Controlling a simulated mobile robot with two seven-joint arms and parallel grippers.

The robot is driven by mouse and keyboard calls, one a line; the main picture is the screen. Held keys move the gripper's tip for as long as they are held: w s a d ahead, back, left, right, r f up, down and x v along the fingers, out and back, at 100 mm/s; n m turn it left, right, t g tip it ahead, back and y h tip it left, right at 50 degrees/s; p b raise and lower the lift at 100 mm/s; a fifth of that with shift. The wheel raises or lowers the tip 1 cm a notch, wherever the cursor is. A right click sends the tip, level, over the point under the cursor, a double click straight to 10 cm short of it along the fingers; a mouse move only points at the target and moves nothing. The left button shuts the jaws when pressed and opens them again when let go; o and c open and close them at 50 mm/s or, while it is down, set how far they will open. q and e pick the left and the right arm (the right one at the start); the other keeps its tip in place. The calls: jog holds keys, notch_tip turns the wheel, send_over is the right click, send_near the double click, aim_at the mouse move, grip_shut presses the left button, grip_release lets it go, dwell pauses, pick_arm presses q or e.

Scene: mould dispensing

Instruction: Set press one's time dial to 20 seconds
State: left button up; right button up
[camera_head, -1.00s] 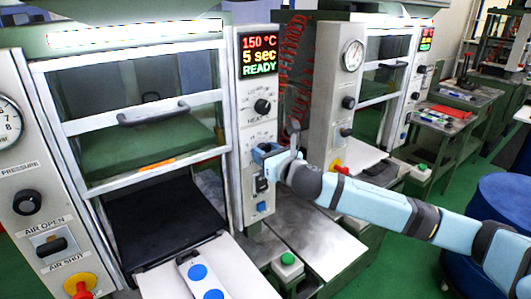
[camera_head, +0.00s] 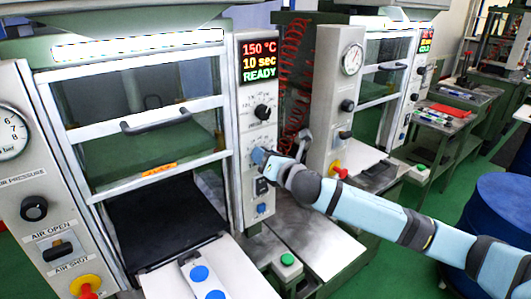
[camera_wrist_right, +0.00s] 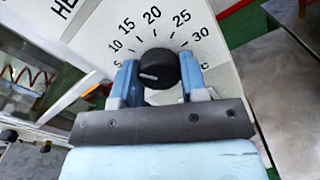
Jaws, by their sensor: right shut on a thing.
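The time dial (camera_wrist_right: 158,66) is a round black knob on the press's pale panel (camera_head: 246,208). Around it in the right wrist view is a printed scale with 10, 15, 20, 25 and 30. A short pale mark on the knob sits on its left side. My right gripper (camera_head: 264,156) is shut on the dial, with one blue finger on each side of it. In the head view the gripper hides the dial. The press's display (camera_head: 259,61) reads 150 °C, 10 sec, READY. My left gripper is not in view.
The black heat dial (camera_head: 262,112) is just above my right gripper. A black switch (camera_head: 262,186) and a blue button (camera_head: 262,208) are below it. A second press (camera_head: 335,110) stands to the right. A blue drum (camera_head: 490,215) stands at the far right.

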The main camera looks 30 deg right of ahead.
jog(key=m+p, duration=0.4)
jog(key=m, duration=0.8)
jog(key=shift+r, duration=0.15)
jog(key=shift+m, duration=0.3)
jog(key=o, duration=0.9)
jog(key=shift+s, duration=0.1)
